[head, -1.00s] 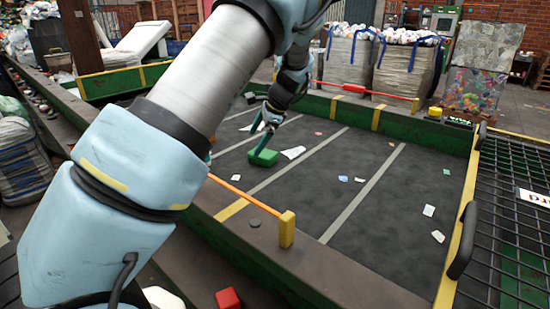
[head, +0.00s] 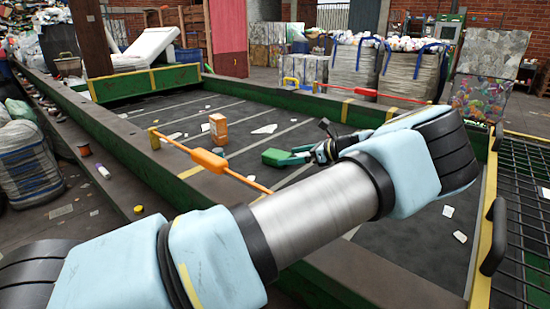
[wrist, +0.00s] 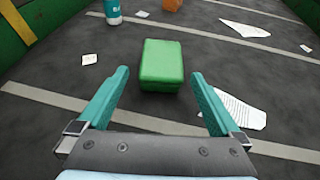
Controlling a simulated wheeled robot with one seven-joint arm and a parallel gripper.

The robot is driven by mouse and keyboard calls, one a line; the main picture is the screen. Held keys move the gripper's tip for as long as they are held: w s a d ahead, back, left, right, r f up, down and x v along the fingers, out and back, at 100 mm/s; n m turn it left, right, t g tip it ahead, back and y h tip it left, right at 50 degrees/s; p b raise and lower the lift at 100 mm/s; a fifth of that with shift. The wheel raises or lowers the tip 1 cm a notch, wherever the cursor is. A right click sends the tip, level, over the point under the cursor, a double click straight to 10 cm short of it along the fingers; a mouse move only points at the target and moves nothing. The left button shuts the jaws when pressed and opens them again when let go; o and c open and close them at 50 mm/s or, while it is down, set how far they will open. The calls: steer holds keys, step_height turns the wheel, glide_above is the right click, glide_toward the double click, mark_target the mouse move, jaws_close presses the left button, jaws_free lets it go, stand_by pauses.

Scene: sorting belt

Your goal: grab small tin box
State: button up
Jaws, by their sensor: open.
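The small tin box, a green block with rounded edges, lies on the dark belt in the wrist view (wrist: 162,64). It also shows in the head view (head: 283,157), partly beside my fingers. My gripper (wrist: 160,78) is open, with teal fingers reaching to the left and right of the box's near part. A gap shows on both sides, and nothing is held. In the head view my gripper (head: 303,155) is at the right of the box. How far the fingertips are above the belt cannot be told.
An orange carton (head: 218,129) stands on the belt beyond the box. A teal and white bottle (wrist: 113,11) stands at the upper left in the wrist view. Paper scraps (wrist: 238,110) lie around the box. An orange bar (head: 210,160) crosses the belt's near edge.

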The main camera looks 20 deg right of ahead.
mark_target(282, 155)
steer(key=shift+x, duration=0.8)
steer(key=p+x, duration=0.1)
steer(key=x, duration=0.1)
steer(key=p+x, duration=0.1)
steer(key=x, duration=0.1)
steer(key=shift+w+a+r, duration=0.1)
steer(key=shift+w+r, duration=0.15)
steer(key=shift+r, duration=0.1)
steer(key=shift+w+a+f, duration=0.25)
steer(key=shift+w+f, duration=0.1)
steer(key=shift+w, duration=0.05)
steer(key=shift+c, duration=0.4)
steer(key=c, duration=1.2)
